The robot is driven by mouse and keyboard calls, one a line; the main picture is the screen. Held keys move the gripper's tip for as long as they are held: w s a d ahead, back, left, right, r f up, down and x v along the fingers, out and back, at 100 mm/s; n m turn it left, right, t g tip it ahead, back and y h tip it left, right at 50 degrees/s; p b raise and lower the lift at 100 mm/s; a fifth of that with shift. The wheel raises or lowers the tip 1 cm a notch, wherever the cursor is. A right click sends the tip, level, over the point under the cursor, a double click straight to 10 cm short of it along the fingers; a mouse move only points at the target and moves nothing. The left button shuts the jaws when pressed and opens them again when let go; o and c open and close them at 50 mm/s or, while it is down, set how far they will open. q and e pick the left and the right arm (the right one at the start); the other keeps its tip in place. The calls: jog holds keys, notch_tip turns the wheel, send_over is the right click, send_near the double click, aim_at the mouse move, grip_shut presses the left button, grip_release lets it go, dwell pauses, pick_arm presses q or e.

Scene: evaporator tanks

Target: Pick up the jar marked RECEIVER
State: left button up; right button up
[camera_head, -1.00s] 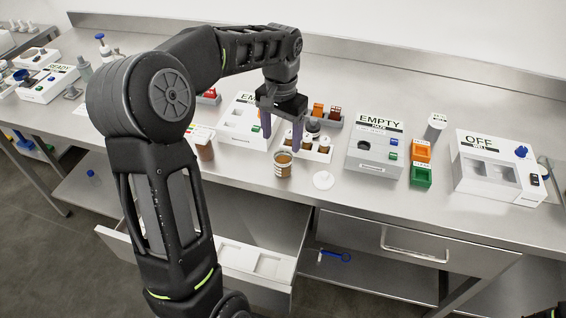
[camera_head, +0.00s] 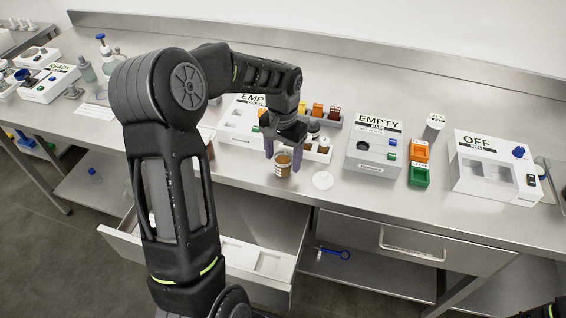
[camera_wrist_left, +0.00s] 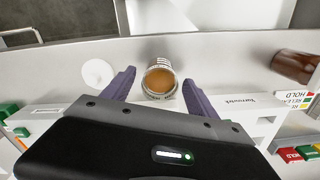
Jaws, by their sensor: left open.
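An open jar with amber-brown contents (camera_head: 283,164) stands upright near the front edge of the steel bench. In the left wrist view the jar (camera_wrist_left: 159,80) sits between the tips of my left gripper (camera_wrist_left: 158,88), with a gap on each side. Any marking on the jar is too small to read. My left gripper (camera_head: 283,158) is open, pointing down around the jar in the head view. A white round lid (camera_head: 323,181) lies flat to the right of the jar.
A white rack with jars (camera_head: 318,150) stands just behind the jar. A grey EMPTY machine (camera_head: 372,150) is to the right, and another white machine (camera_head: 240,127) to the left. A brown jar (camera_wrist_left: 296,66) stands nearby. A drawer below the bench (camera_head: 130,245) hangs open.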

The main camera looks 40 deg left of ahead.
pick_arm(q)
jog(key=shift+f, duration=0.25)
dwell(0.4)
grip_shut()
dwell(0.6)
